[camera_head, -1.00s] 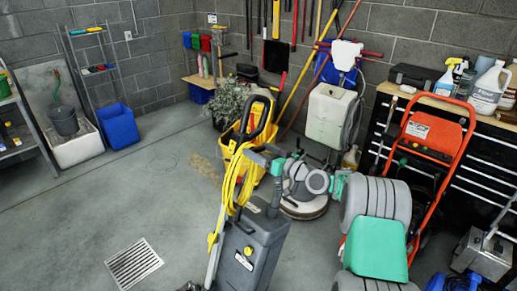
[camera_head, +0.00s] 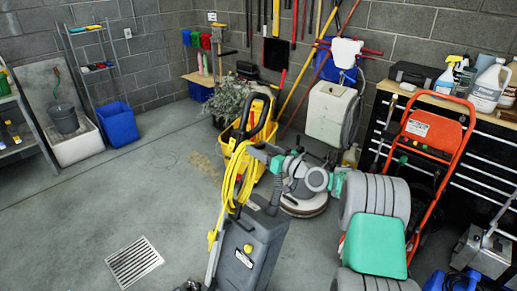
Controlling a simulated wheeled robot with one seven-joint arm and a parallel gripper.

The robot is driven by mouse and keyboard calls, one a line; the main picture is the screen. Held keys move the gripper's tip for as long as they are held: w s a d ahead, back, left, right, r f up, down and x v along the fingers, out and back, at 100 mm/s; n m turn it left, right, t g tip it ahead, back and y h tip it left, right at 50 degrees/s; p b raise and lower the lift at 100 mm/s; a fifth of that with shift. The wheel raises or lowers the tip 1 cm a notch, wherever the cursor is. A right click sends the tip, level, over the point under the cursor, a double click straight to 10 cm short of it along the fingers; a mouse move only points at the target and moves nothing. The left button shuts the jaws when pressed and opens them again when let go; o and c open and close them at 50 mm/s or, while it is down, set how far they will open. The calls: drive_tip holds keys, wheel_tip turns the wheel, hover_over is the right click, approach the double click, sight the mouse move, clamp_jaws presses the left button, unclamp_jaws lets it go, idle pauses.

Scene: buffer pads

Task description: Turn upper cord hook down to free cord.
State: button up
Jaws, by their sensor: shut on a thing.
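A dark grey upright floor machine (camera_head: 254,250) stands in the lower middle, with a black loop handle (camera_head: 258,118) on top. A yellow cord (camera_head: 237,178) hangs in a long bundle along its left side, looped near the top. A small yellow piece (camera_head: 212,240) shows low on the left side. My gripper (camera_head: 251,149) reaches in from the right and is shut at the top of the cord bundle, where the upper cord hook sits. The hook is mostly hidden by my gripper and the cord, so its angle cannot be told.
A yellow mop bucket (camera_head: 234,138) and a round floor scrubber (camera_head: 304,204) stand close behind. The floor at left is clear around a drain grate (camera_head: 134,262).

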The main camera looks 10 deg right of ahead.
drive_tip(key=shift+f+m, duration=0.1)
drive_tip(key=shift+m, duration=0.2)
drive_tip(key=shift+f+m+b, duration=0.25)
drive_tip(key=shift+m+b, duration=0.6)
drive_tip(key=shift+m, duration=0.35)
drive_tip(key=shift+s+a+f+m+b, duration=0.1)
drive_tip(key=shift+a+m+b, duration=0.1)
drive_tip(key=shift+m, duration=0.9)
drive_tip(key=shift+s+a+f+m+b, duration=0.1)
drive_tip(key=shift+m+b, duration=0.05)
drive_tip(key=shift+m, duration=0.95)
drive_tip(key=o, duration=1.4)
drive_tip(key=shift+c, duration=0.2)
drive_tip(key=shift+s+d, duration=0.1)
